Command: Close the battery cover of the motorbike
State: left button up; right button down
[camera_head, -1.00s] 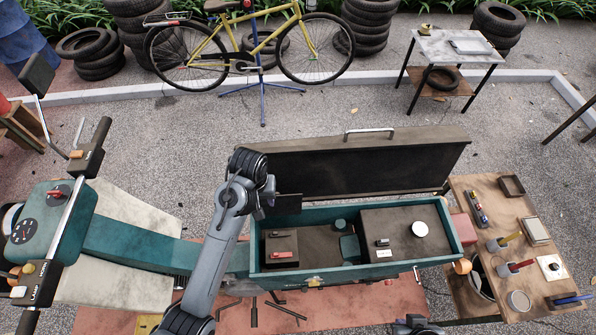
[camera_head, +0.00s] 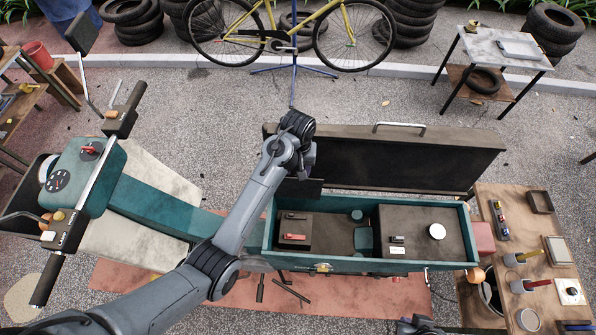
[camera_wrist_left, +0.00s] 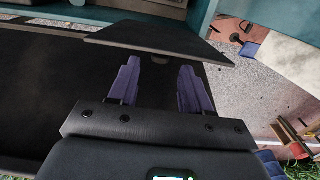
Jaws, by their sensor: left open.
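The motorbike's teal rear box (camera_head: 372,267) stands open in the head view. Its large dark lid (camera_head: 410,160) is raised along the far side, with a metal handle on top. A small dark panel (camera_head: 299,189) stands at the box's left end, beside my left gripper (camera_head: 309,168); it looks like the battery cover, but I cannot be sure. In the left wrist view my left gripper (camera_wrist_left: 160,70) has its two purple fingers apart and empty. A flat dark panel (camera_wrist_left: 165,40) lies just beyond the fingertips; contact cannot be told. My right gripper's fingers are not visible.
Inside the box are dark blocks, one with a red part (camera_head: 295,237), one with a white round cap (camera_head: 437,231). A wooden bench (camera_head: 480,205) with tools stands close on the right. Handlebars and the teal seat lie left; open ground and a bicycle (camera_head: 290,30) lie behind.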

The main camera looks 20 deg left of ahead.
aim_at(298, 186)
pick_arm(q)
jog(key=shift+f, duration=1.7)
grip_shut()
